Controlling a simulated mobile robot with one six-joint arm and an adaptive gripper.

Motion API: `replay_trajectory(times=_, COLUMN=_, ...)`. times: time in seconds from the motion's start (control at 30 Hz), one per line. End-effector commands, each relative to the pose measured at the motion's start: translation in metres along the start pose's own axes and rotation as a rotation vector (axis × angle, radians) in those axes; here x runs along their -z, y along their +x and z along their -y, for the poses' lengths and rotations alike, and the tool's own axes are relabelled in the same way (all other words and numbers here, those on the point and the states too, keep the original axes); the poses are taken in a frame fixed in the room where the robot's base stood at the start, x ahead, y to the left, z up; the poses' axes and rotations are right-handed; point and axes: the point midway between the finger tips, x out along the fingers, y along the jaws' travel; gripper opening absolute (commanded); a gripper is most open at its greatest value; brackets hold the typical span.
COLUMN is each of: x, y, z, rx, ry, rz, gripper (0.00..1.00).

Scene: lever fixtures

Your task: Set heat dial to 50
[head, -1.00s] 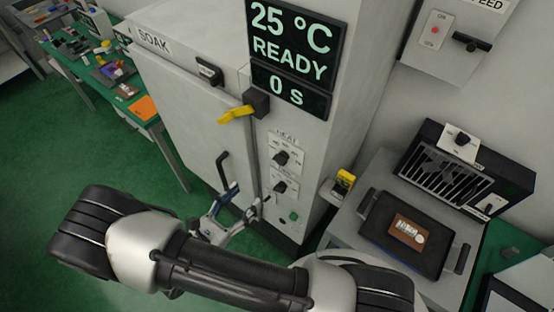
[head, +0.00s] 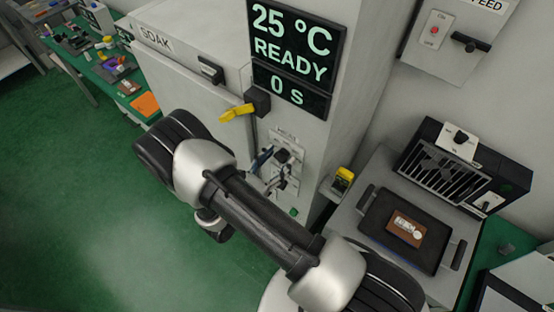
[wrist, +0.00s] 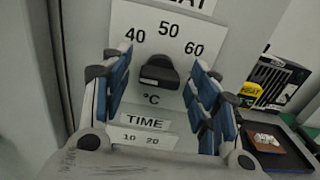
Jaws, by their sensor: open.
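The heat dial (wrist: 160,72) is a black knob on a white plate marked 40, 50 and 60 with °C below it. I cannot tell clearly which mark the knob points at. In the head view the dial (head: 282,156) is on the front of the grey oven, below the display. My gripper (wrist: 160,70) is open, with one blue-padded finger on each side of the dial. No contact with the knob is visible. In the head view my arm and fingers partly cover the panel.
The time dial's plate (wrist: 142,137) sits just below, its knob hidden. A yellow lever handle (head: 236,113) sticks out above left of the panel. The display (head: 290,50) reads 25 °C, READY, 0 s. A side table with a black tray (head: 383,238) stands at right.

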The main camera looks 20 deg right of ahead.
Motion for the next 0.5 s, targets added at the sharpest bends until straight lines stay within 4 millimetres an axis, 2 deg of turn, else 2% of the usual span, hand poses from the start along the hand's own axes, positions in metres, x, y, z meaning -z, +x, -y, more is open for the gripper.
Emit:
replay_trajectory(times=0.13, x=0.0001, y=-0.0002, z=-0.0001, rx=0.0, ry=0.0, rz=0.0, gripper=0.55)
replay_trajectory(times=0.5, x=0.0, y=-0.0004, z=-0.0001, rx=0.0, ry=0.0, rz=0.0, gripper=0.3)
